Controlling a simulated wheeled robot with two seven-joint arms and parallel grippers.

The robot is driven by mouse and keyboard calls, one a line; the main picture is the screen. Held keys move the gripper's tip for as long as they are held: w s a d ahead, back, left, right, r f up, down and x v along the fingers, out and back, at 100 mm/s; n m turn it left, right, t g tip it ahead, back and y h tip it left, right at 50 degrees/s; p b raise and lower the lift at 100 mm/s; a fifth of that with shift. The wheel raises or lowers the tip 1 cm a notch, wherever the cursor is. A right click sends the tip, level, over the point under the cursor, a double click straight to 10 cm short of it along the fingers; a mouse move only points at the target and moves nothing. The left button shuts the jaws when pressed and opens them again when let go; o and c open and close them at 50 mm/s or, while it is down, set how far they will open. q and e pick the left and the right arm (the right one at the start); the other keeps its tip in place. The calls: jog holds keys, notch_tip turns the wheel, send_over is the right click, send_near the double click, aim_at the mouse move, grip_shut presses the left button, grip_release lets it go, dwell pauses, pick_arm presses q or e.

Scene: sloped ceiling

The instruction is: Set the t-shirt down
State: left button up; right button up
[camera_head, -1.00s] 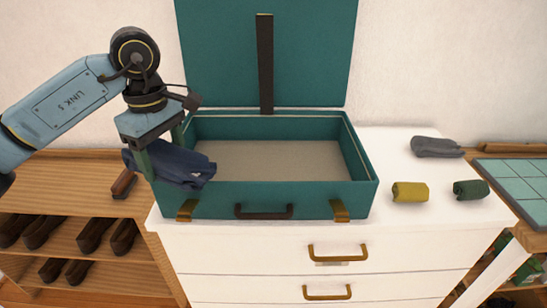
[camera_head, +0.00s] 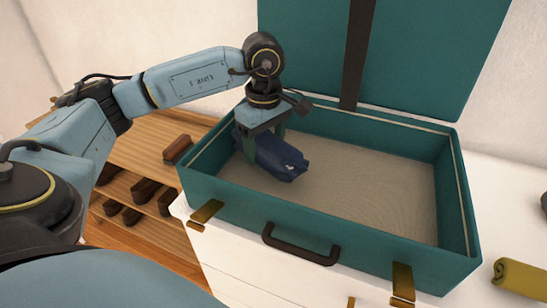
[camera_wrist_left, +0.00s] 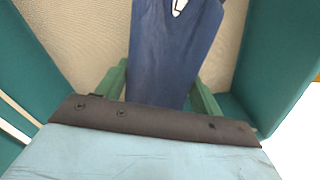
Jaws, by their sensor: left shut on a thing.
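The t-shirt is a dark blue folded bundle (camera_head: 280,158) inside the left end of the open teal suitcase (camera_head: 340,258). My left gripper (camera_head: 263,148) points down over that end, with its green fingers on either side of the shirt, shut on it. In the left wrist view the blue shirt (camera_wrist_left: 170,55) lies between the two green fingers (camera_wrist_left: 160,90), with the beige suitcase floor behind it. Whether the shirt touches the floor is hard to tell. My right gripper is not in view.
The suitcase lid (camera_head: 430,55) stands open at the back. The suitcase floor (camera_head: 370,185) is bare to the right of the shirt. A yellow rolled item (camera_head: 520,277) lies on the white dresser (camera_head: 235,255) at right. A wooden shelf with brown shoes (camera_head: 145,190) stands at left.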

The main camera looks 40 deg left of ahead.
aim_at(267, 174)
pick_arm(q)
jog(key=shift+f, duration=0.6)
jog(key=shift+w+f, duration=0.1)
jog(key=shift+f, duration=0.15)
notch_tip(267, 174, down, 4)
jog(key=shift+r, duration=0.3)
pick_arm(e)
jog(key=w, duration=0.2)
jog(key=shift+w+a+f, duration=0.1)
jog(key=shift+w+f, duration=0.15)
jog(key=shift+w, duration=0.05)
pick_arm(q)
jog(key=shift+b, duration=0.3)
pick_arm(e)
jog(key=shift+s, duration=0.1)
pick_arm(q)
jog(key=shift+f, duration=0.2)
jog(key=o, duration=1.1)
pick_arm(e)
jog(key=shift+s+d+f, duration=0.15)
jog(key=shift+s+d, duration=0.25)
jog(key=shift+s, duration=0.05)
